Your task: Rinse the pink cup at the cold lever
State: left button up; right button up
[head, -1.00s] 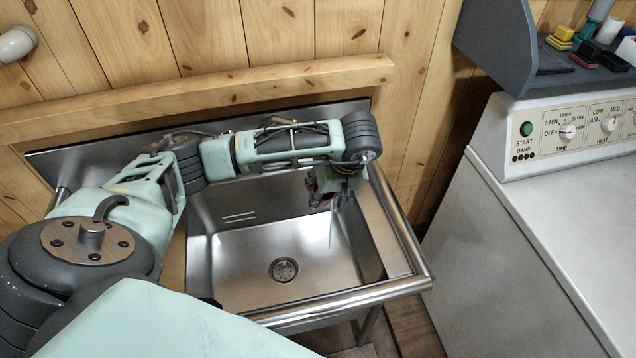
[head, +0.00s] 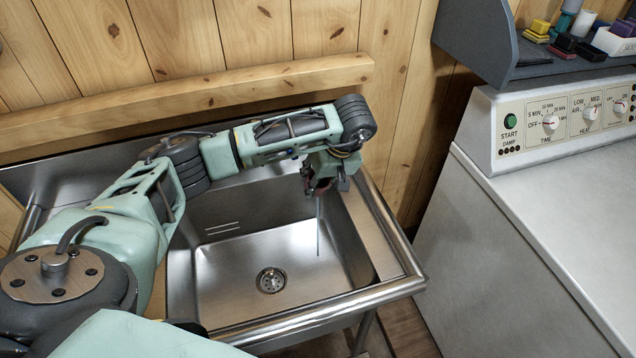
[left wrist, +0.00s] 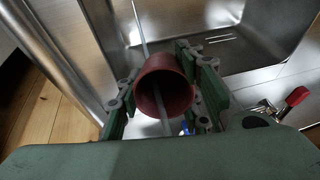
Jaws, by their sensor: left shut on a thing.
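My left gripper (head: 326,180) is over the back right of the steel sink (head: 215,285). It is shut on the pink cup, which looks dark red in the left wrist view (left wrist: 165,78), with a finger on each side. In the head view the cup (head: 318,188) is mostly hidden by the gripper. A thin water stream (head: 318,228) runs below the gripper into the basin. In the left wrist view the stream (left wrist: 140,25) crosses the cup's mouth; whether it falls inside is unclear. A blue bit (left wrist: 185,126), perhaps the cold lever, is mostly hidden. My right gripper is out of view.
A red lever (left wrist: 297,95) on a metal fitting shows beside the gripper in the left wrist view. The drain (head: 270,280) is clear. A wooden rail (head: 200,95) runs behind the sink. A white machine with dials (head: 550,122) stands at the right.

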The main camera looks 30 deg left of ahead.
pick_arm(q)
jog(key=shift+d, duration=0.15)
jog(key=shift+d, duration=0.45)
jog(key=shift+a, duration=0.1)
dwell(0.3)
jog(key=shift+a+b, duration=0.3)
jog(key=shift+a, duration=0.2)
jog(key=shift+d, duration=0.15)
jog(key=shift+d, duration=0.45)
jog(key=shift+s+d+p, duration=0.15)
jog(key=shift+s+p, duration=0.25)
jog(key=shift+s, duration=0.85)
jog(key=shift+s+d+p, duration=0.2)
jog(key=shift+s+p, duration=0.05)
jog(key=shift+s, duration=1.1)
jog(key=shift+s+d+p, duration=0.2)
jog(key=shift+s+p, duration=0.05)
jog(key=shift+s, duration=1.1)
